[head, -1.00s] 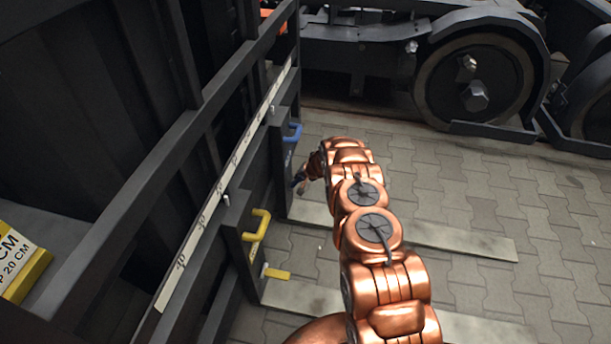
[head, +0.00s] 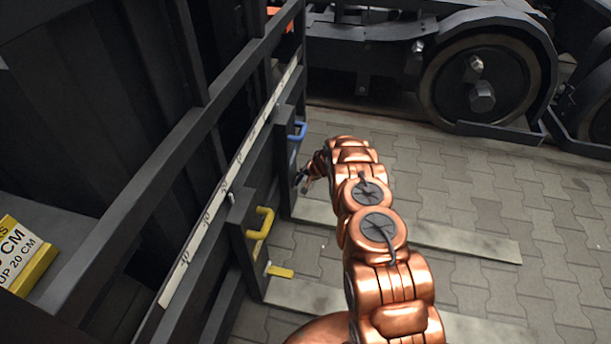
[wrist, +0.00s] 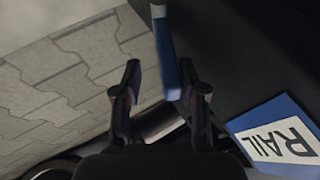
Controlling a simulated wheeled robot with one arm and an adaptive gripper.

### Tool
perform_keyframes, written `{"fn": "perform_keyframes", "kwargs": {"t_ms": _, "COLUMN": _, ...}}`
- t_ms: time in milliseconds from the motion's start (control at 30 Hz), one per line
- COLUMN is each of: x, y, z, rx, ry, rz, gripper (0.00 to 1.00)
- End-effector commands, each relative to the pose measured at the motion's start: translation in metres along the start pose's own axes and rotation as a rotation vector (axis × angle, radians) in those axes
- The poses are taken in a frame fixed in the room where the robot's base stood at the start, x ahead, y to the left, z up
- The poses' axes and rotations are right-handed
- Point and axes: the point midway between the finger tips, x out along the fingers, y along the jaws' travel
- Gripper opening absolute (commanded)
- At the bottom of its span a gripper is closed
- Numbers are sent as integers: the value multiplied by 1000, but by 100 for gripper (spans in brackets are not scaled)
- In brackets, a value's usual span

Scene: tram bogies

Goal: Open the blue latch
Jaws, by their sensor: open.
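The blue latch (wrist: 168,50) is a narrow blue bar with a pale end, seen in the wrist view against a dark panel. My gripper (wrist: 160,78) is open, with the bar's lower part between its two dark fingers, nearer the right finger. I cannot tell whether that finger touches it. In the head view my gripper (head: 303,178) is small and dark, close to the side of the dark frame, below a blue handle (head: 297,131). The latch cannot be made out clearly there behind my gripper.
A blue-edged RAIL sign (wrist: 284,131) is right of my gripper. A yellow handle (head: 262,222) and yellow latch (head: 281,271) are on the nearer panel. A large wheel (head: 482,83) stands behind. Paving (head: 440,200) is open to the right.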

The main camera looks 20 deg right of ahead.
Motion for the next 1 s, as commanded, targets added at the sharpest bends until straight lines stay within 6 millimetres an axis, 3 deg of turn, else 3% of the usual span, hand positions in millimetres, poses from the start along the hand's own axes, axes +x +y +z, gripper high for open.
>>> {"fn": "perform_keyframes", "kwargs": {"t_ms": 267, "x": -10, "y": 0, "z": 0, "rx": 3, "ry": -2, "rz": 0, "gripper": 42}}
{"fn": "perform_keyframes", "kwargs": {"t_ms": 1000, "x": -84, "y": 0, "z": 0, "rx": 0, "ry": 0, "rz": 0, "gripper": 42}}
